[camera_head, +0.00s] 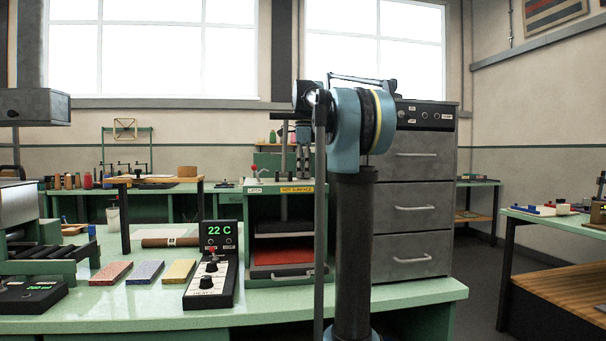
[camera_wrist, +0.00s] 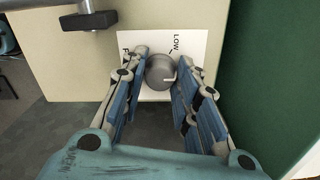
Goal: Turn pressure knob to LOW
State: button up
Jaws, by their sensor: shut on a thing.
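The pressure knob (camera_wrist: 160,72) is a round grey knob on a white label plate (camera_wrist: 196,42), seen in the wrist view. A light pointer mark on it faces right. The word LOW stands above and right of the knob. Another label at the left is mostly hidden by a finger. My gripper (camera_wrist: 161,80) has its blue-padded fingers on both sides of the knob and is shut on it. In the head view my arm blocks the area in front of it, and I cannot make out the knob there.
A dark handle (camera_wrist: 90,20) juts out at the upper left of the wrist view, near the plate. In the head view, a press marked HOT SURFACE (camera_head: 297,189) stands beside a control box (camera_head: 211,288) reading 22 C. Grey drawers (camera_head: 412,205) stand behind my arm.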

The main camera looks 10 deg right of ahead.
jog(key=shift+w+n, duration=0.1)
jog(key=shift+n, duration=0.2)
jog(key=n, duration=0.5)
jog(key=shift+n, duration=0.4)
jog(key=n, duration=0.5)
jog(key=shift+n, duration=0.3)
jog(key=o, duration=1.1)
jog(key=shift+w, duration=0.1)
notch_tip(320, 180, up, 12)
jog(key=shift+f, duration=0.1)
